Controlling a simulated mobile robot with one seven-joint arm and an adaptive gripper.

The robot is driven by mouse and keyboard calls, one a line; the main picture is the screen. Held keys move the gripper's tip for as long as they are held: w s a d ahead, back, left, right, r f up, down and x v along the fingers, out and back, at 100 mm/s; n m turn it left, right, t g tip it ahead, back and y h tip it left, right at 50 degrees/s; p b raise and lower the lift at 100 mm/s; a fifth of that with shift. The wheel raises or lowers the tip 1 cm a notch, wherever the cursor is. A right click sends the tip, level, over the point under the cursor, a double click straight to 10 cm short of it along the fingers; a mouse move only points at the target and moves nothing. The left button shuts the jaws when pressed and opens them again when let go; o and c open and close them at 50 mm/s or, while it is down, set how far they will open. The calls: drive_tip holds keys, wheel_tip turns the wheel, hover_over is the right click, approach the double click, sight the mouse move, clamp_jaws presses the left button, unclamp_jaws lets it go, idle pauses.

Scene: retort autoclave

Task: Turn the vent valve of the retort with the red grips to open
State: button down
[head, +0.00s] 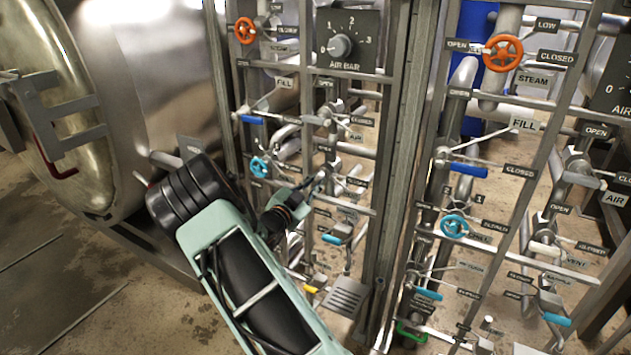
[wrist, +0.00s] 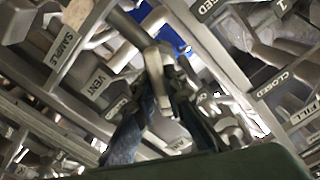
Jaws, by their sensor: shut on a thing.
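The retort (head: 160,70) with a dark red grip (head: 62,172) on its door stands at the left in the head view. My arm reaches to the left valve panel beside it, and my gripper (head: 310,190) is small and partly hidden there. In the wrist view my gripper (wrist: 165,100) is shut on a pale grey lever (wrist: 158,75), the vent valve handle, near a VENT label (wrist: 96,84). The lever runs up between the fingers. The valve body and the lever's lower part are largely hidden by the fingers.
A SAMPLE label (wrist: 62,48) and a CLOSED label (wrist: 272,82) sit close by among crowded pipes. A light blue handwheel (head: 260,167) and a blue lever (head: 337,238) are near my arm. A steel post (head: 392,150) separates a second, similar panel at the right.

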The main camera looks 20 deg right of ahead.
drive_tip(key=n+p, duration=0.1)
drive_tip(key=n, duration=0.4)
drive_tip(key=shift+n+p, duration=0.35)
drive_tip(key=shift+n, duration=0.05)
idle(0.4)
drive_tip(key=c, duration=2)
unclamp_jaws()
drive_tip(key=shift+o, duration=0.2)
drive_tip(key=shift+a, duration=0.15)
drive_tip(key=v, duration=1.2)
